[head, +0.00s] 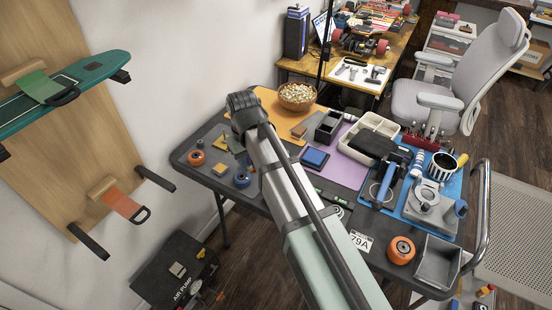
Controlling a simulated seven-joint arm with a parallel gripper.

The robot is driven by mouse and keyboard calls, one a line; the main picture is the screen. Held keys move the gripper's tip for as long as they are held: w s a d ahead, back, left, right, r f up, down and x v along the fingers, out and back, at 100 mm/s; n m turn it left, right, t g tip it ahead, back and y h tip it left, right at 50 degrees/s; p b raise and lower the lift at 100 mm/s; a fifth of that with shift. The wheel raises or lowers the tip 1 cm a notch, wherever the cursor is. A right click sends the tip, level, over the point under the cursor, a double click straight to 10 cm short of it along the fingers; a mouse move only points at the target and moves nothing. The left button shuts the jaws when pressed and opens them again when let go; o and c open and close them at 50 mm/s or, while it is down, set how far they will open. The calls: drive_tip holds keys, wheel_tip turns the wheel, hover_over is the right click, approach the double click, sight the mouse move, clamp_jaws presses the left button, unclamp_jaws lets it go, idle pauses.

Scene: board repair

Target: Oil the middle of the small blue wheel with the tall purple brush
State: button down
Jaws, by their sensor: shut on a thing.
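The small blue wheel (241,180) lies on the left part of the dark worktable, near its front edge. The dark end of my arm with my gripper (244,112) hangs above the table's back left, a little behind the wheel in the picture. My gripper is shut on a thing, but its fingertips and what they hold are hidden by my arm. I cannot make out the tall purple brush.
Orange wheels lie at the table's left (196,158) and front right (401,250). A yellow block (221,170) lies close to the blue wheel. A wooden bowl (297,97), a cream tray (353,150) and a grey open bin (437,262) crowd the rest.

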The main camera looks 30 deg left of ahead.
drive_tip(key=a, duration=0.3)
drive_tip(key=n, duration=0.5)
hover_over(236, 174)
drive_tip(key=shift+d+f, duration=0.1)
drive_tip(key=shift+f, duration=3.05)
drive_tip(key=shift+d+f, duration=0.75)
drive_tip(key=shift+f, duration=0.35)
drive_tip(key=shift+d, duration=1.35)
drive_tip(key=a, duration=0.4)
drive_tip(key=shift+a, duration=0.2)
wheel_tip(236, 174, up, 8)
drive_tip(key=shift+s+d, duration=0.1)
drive_tip(key=shift+d, duration=0.05)
